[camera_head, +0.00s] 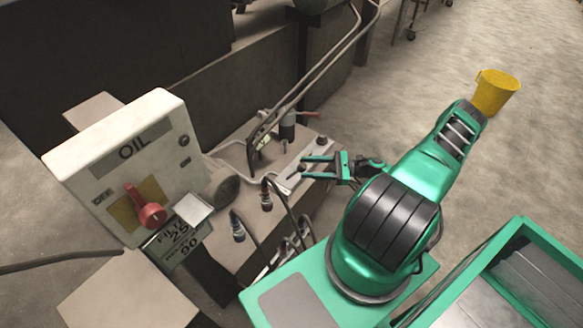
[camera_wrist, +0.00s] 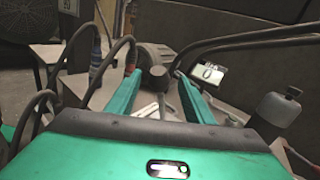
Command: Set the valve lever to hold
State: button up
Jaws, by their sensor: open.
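My gripper (camera_head: 305,166) is open over the machine's grey bench, its fingers pointing left. In the wrist view, the open gripper (camera_wrist: 157,80) has a dark knob (camera_wrist: 158,76) on a short stem between its fingertips; this looks like the valve lever. The fingers stand apart on both sides of it, and I cannot tell whether either touches it. A small white plate (camera_wrist: 208,74) with a "0" mark sits just right of the right fingertip; its smaller lettering is unreadable. In the head view the lever is too small to make out clearly, and its set position cannot be told.
A white OIL box (camera_head: 130,155) with a red switch handle (camera_head: 148,212) stands at left. Hoses with metal fittings (camera_head: 238,228) rise in front of the gripper. A bottle-shaped grey part (camera_wrist: 275,108) is at right in the wrist view. A yellow bucket (camera_head: 495,92) stands on open floor.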

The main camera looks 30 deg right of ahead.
aim_at(295, 173)
jog(key=x, duration=0.6)
jog(key=shift+w+a, duration=0.2)
jog(key=shift+a, duration=0.1)
jog(key=shift+c, duration=0.5)
